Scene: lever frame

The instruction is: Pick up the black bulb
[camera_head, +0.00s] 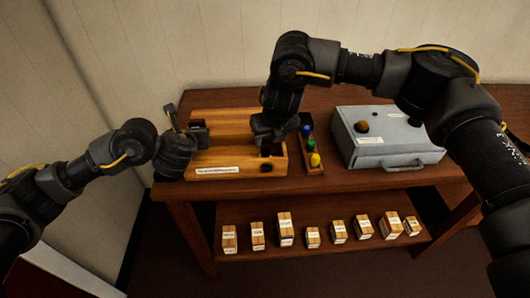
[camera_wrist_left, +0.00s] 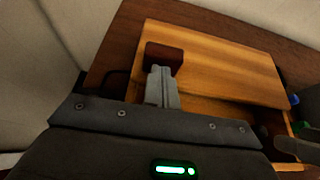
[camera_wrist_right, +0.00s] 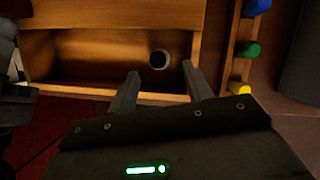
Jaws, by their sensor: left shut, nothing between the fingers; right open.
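A dark round thing with a pale rim, which looks like the black bulb (camera_wrist_right: 158,60), lies inside the open front compartment of the wooden box (camera_head: 240,158). My right gripper (camera_wrist_right: 160,76) is open and empty, its two fingers pointing at the compartment with the dark round thing between and beyond their tips. In the head view the right gripper (camera_head: 270,140) is over the right part of the box and hides some of it.
A narrow wooden rack (camera_head: 312,168) with blue, green and yellow bulbs stands right of the box. A grey case (camera_head: 385,140) with a handle and a brown round knob (camera_head: 361,127) is farther right. Several labelled wooden blocks (camera_head: 286,230) stand on the lower shelf.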

